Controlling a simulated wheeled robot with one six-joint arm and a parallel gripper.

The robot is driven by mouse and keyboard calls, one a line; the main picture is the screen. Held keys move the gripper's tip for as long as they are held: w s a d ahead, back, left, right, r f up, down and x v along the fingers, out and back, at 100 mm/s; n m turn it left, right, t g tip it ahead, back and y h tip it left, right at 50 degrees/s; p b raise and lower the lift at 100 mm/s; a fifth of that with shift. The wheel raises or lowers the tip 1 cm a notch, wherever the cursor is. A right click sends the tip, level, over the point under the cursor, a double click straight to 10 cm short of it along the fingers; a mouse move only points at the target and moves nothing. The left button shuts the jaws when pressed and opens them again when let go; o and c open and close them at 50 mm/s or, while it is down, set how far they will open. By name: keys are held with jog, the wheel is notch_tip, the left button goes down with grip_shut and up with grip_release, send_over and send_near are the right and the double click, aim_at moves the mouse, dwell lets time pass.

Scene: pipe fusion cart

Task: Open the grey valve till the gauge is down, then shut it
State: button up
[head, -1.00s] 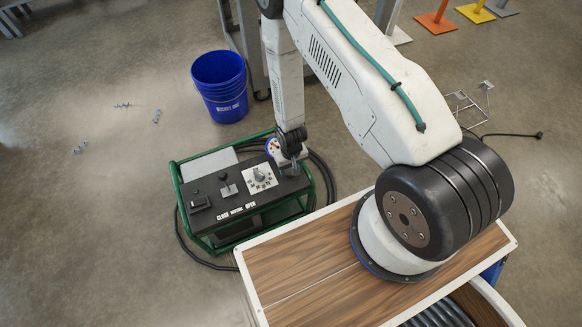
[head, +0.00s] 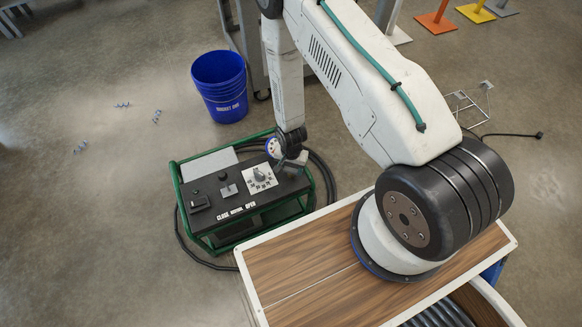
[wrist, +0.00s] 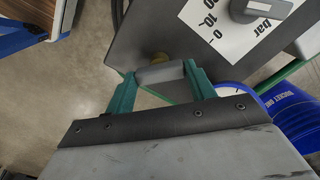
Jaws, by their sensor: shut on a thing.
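The grey valve handle (wrist: 160,76) sits on a brass fitting at the edge of the dark panel in the wrist view. My gripper (wrist: 161,72) has its two teal fingers on either side of this handle, shut on it. In the head view my gripper (head: 285,161) is at the panel's far right corner, and it hides the handle. The gauge (wrist: 228,30) is a white plate marked in bar with a grey pointer, partly cut off by the wrist frame. The gauge also shows in the head view (head: 251,183), too small to read exactly.
The green-framed cart (head: 187,213) also carries a lever (head: 229,190) and a black switch box (head: 199,203). A black hose lies around it on the floor. A blue bucket (head: 219,85) stands behind. A wood-topped surface (head: 290,275) is in front.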

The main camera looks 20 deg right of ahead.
aim_at(291, 169)
jog(key=m, duration=0.4)
jog(key=shift+m, duration=2.1)
jog(key=o, duration=1)
notch_tip(291, 169, up, 8)
jog(key=shift+f, duration=0.1)
